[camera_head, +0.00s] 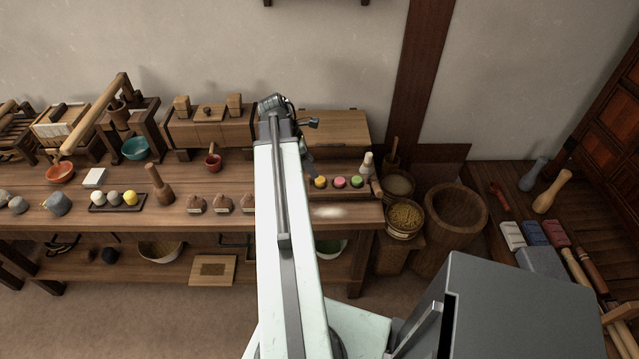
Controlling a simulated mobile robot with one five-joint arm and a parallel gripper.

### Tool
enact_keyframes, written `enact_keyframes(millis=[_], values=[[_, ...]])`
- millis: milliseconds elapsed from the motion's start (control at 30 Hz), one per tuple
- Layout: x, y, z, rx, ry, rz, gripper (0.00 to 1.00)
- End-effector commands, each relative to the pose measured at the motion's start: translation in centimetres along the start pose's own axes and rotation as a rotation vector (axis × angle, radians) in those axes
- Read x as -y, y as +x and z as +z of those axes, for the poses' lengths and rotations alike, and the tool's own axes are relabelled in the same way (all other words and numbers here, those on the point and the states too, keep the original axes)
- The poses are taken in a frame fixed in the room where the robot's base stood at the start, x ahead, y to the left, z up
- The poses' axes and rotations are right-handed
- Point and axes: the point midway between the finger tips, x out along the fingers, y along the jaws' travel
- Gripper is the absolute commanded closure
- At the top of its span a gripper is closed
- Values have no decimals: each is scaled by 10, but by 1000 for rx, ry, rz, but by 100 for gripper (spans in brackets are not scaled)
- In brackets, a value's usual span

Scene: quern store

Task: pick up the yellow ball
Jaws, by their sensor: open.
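A yellow ball (130,198) sits at the right end of a small dark tray (117,208) on the left part of the long wooden bench. Paler cream and grey balls lie to its left in the same tray. My gripper (313,122) shows only as a small dark shape at the far end of my pale arm, over the back of the bench. It is open, and nothing shows between its jaws. It is well to the right of the yellow ball and apart from it. Part of my wrist is hidden by the arm.
Another small yellow round thing (320,181) is in a row with pink and green ones, right of my arm. A pestle (159,186) stands right of the ball's tray; a white block (94,178) lies behind it. A wooden tub (455,208) stands beyond the bench's right end.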

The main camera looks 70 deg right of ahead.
Motion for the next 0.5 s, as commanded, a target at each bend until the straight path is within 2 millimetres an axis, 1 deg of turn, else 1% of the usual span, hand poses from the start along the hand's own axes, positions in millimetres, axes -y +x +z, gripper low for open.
enact_keyframes(millis=[33, 100, 267, 333, 500], values=[[0, 12, -3, 0, 1, 0, 44], [0, 21, -3, 0, 0, 0, 44], [0, 22, -2, -1, -1, 1, 44], [-1, 28, -2, -1, 0, 1, 44], [-2, 59, -4, -1, 2, 1, 44]])
